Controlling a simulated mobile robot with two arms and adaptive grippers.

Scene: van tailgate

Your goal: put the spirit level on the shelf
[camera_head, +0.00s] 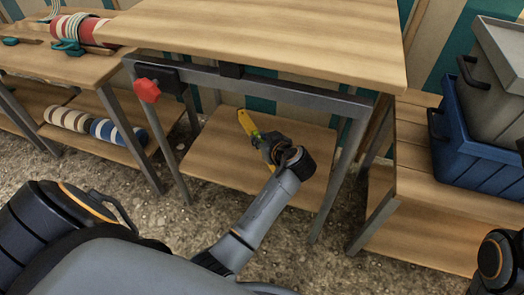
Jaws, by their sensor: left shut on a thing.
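The yellow spirit level (247,123) is in my left gripper (262,139), tilted, its far end pointing up and left. It is over the lower wooden shelf (215,150) of the middle table, below the tabletop. I cannot tell whether the level touches the shelf. My left gripper is shut on it; the wrist hides the level's near end. My right gripper is not in view; only a dark part of my arm shows at the lower right.
The middle tabletop (270,38) overhangs the lower shelf, with grey metal legs at its sides. A red knob (147,90) sits on its front left. Blue and grey crates (478,135) stand on the right bench. Striped rolls (68,119) lie on the left shelf.

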